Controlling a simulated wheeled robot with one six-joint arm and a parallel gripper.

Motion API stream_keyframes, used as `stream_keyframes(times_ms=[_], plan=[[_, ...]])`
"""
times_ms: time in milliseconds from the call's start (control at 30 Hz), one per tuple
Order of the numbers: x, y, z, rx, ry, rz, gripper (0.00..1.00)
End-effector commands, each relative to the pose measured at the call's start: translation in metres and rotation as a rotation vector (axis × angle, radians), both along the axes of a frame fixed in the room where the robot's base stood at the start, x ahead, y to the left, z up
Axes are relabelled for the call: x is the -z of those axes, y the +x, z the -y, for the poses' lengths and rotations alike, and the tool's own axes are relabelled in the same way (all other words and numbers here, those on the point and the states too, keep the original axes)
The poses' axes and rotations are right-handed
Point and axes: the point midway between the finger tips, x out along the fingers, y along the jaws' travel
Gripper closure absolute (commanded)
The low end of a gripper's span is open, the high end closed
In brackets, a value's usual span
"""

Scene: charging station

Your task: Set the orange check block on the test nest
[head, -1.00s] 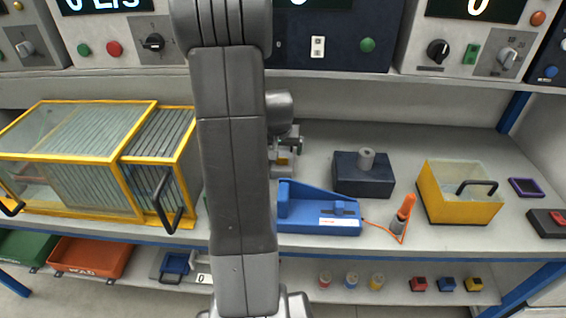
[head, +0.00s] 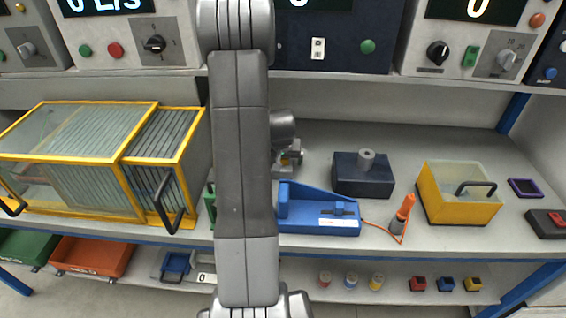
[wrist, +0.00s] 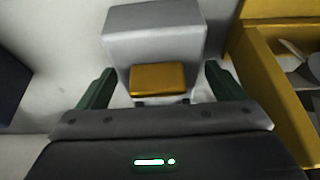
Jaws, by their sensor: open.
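In the wrist view, an orange block (wrist: 158,78) lies between my gripper's two dark green fingers (wrist: 160,84), with a visible gap on each side. It sits against or on a larger light grey block (wrist: 156,34); I cannot tell which. My gripper is open and holds nothing. I cannot tell for sure which thing is the test nest.
A yellow-framed glass cage (head: 75,150) stands left of my arm. To the right are a blue fixture (head: 315,222), a dark block with a grey cylinder (head: 362,184), an orange probe (head: 404,212) and a yellow box (head: 458,208). The bench behind them is clear.

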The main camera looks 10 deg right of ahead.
Motion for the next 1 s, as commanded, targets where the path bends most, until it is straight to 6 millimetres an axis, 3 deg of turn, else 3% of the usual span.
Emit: stream_keyframes(times_ms=[67, 300, 400, 667, 1000], plan=[[0.0, 0.0, 0.0, 0.0, 0.0, 0.0, 0.11], [0.0, 0.0, 0.0, 0.0, 0.0, 0.0, 0.58], [-0.001, 0.0, 0.0, 0.0, 0.0, 0.001, 0.71], [-0.007, 0.001, 0.0, 0.0, -0.001, 0.002, 0.71], [-0.067, 0.001, 0.0, 0.0, -0.003, 0.006, 0.71]])
